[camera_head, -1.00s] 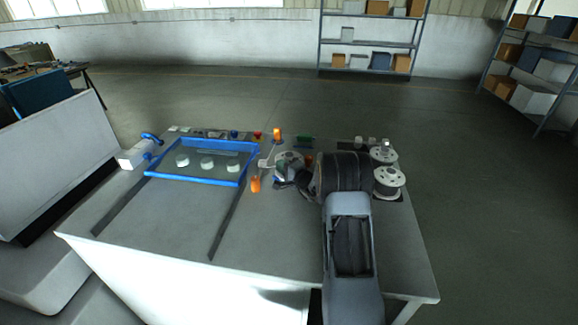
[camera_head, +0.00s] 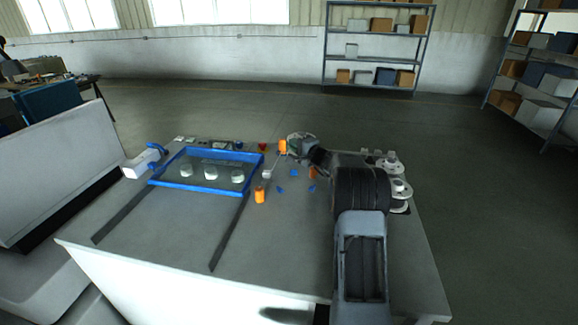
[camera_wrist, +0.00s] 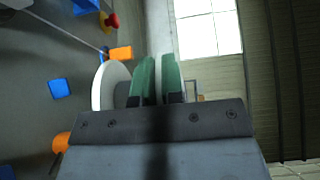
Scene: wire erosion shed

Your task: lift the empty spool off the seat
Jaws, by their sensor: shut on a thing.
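The empty spool (camera_head: 296,138) is in the air above the far part of the table in the head view, held by my gripper (camera_head: 306,147). In the wrist view its pale round flange (camera_wrist: 110,86) shows left of the green fingers. My gripper (camera_wrist: 158,75) is shut on the spool, with a pale strip between the fingers. My wrist hides part of the spool. Small blue blocks (camera_head: 280,189), apparently the seat, stand on the table nearer than the spool, with bare tabletop between them.
Orange pieces (camera_head: 260,195) stand near the blue blocks. A blue-framed tray (camera_head: 205,190) with white discs is to the left. White reels (camera_head: 401,189) stand right of my arm. The near tabletop (camera_head: 170,245) is mostly clear.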

